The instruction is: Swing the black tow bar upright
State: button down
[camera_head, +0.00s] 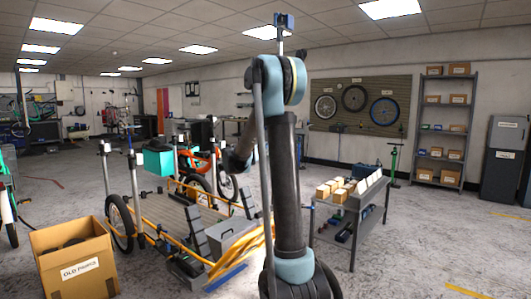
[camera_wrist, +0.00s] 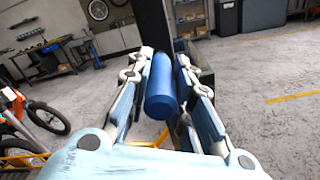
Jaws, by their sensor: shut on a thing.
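In the wrist view, my gripper (camera_wrist: 163,62) has its two fingers closed on either side of a blue cylindrical grip (camera_wrist: 160,92). The grip points toward the wrist camera and lies between the fingers. A black bar (camera_wrist: 153,24), seemingly the tow bar, rises behind the grip to the top edge of the picture. In the head view, my arm fills the middle and hides much of what is behind it. I cannot clearly make out the gripper or the held grip there, nor where the bar is hinged.
A cargo bike with a wooden deck (camera_head: 170,216) and yellow frame stands left of my arm. A cardboard box (camera_head: 75,262) is at front left. A grey table (camera_head: 347,205) with small boxes stands right. Shelves (camera_head: 445,128) line the back. The right floor is clear.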

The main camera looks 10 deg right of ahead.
jog(key=c, duration=1.4)
grip_release()
jog(key=shift+a, duration=0.1)
jog(key=v, duration=1.1)
jog(key=shift+s+a+f, duration=0.15)
jog(key=shift+s+a, duration=0.1)
jog(key=shift+a, duration=0.1)
jog(key=s+d+f+m+g+y, duration=0.2)
jog(key=s+d+f+m, duration=0.15)
jog(key=s, duration=0.35)
jog(key=s+d+f+m+g+y, duration=0.2)
jog(key=s+d+f+m, duration=0.15)
jog(key=s, duration=0.45)
jog(key=s+d+f+m+g+y, duration=0.2)
jog(key=s+f+m, duration=0.15)
jog(key=s, duration=0.35)
jog(key=s+a+f+m+g+y, duration=0.1)
jog(key=s+a+f+m+y, duration=0.1)
jog(key=s+f, duration=0.3)
jog(key=s+a+f+m+g+y, duration=0.1)
jog(key=s+a+f+m+y, duration=0.2)
jog(key=s, duration=0.7)
jog(key=s+a+f+m+y, duration=0.3)
jog(key=s+a+f+m, duration=0.1)
jog(key=s+f, duration=0.3)
jog(key=shift+s+f+m+g, duration=0.25)
jog(key=shift+s+f+g, duration=0.15)
jog(key=shift+f, duration=0.2)
